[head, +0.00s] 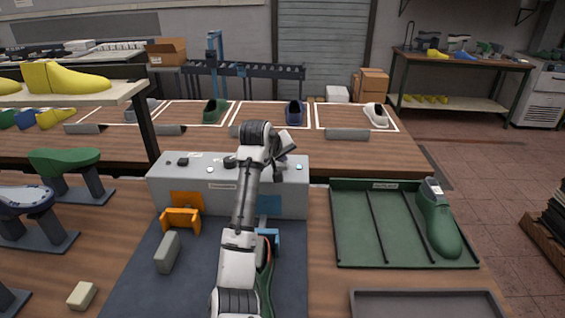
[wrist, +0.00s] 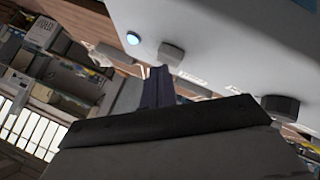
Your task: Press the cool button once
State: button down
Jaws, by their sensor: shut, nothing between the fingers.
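A grey control box (head: 200,201) stands on the bench in the head view, with small controls on its top. One is a pale blue lit button (head: 299,168) near the right end; a lit blue button (wrist: 133,39) also shows in the wrist view. I cannot read which control is marked cool. My gripper (head: 279,170) is shut and empty, above the right part of the box and left of the lit button. In the wrist view its dark fingers (wrist: 157,85) point toward a grey knob (wrist: 171,53) beside the lit button. I cannot tell whether they touch anything.
An orange bracket (head: 181,220) and a blue clamp (head: 268,238) are at the front of the box. A green tray (head: 355,248) with a green shoe last (head: 437,220) lies to the right. Green and navy lasts on stands are at the left.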

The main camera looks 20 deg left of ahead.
aim_at(281, 165)
jog(key=shift+r, duration=0.55)
jog(key=shift+r, duration=2.5)
